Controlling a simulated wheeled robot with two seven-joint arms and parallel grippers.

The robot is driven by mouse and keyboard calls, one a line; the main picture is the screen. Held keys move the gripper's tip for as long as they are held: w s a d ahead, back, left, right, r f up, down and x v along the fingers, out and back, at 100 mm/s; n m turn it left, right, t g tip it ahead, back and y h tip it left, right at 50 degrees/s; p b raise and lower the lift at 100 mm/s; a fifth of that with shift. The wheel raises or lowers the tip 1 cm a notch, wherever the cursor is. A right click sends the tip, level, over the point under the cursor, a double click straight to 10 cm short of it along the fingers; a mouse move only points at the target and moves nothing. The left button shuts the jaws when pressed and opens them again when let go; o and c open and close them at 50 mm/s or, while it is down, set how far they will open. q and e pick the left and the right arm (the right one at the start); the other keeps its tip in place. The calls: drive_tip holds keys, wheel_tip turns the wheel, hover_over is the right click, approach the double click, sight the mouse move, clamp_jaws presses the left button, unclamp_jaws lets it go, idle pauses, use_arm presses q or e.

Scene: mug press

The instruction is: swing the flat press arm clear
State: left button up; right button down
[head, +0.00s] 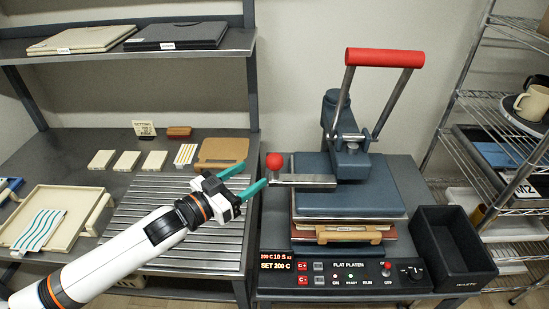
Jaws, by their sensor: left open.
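The flat press (357,190) stands on the bench at centre right, with a blue-grey upper platen. A metal swing bar (308,181) sticks out to the left of its head and carries a red ball knob (274,161) at its end. A red lever handle (384,58) stands raised above the press. My left gripper (254,175) has teal fingers, is open and empty, and points at the knob from the left. Its nearer fingertip lies just below and left of the knob; whether they touch I cannot tell. My right gripper is not in view.
A control panel (343,274) with a lit display fronts the press. A wooden-handled piece (349,234) sits under the platen. A black waste bin (452,250) stands to the right. A slatted metal surface (160,225) and a cream tray (62,215) lie to the left.

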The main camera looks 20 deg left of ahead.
sight(269, 165)
use_arm(q)
drive_tip(key=p+x, duration=0.1)
drive_tip(key=x, duration=0.8)
drive_tip(key=shift+f, duration=0.1)
drive_tip(key=shift+c, duration=1.2)
clamp_jaws()
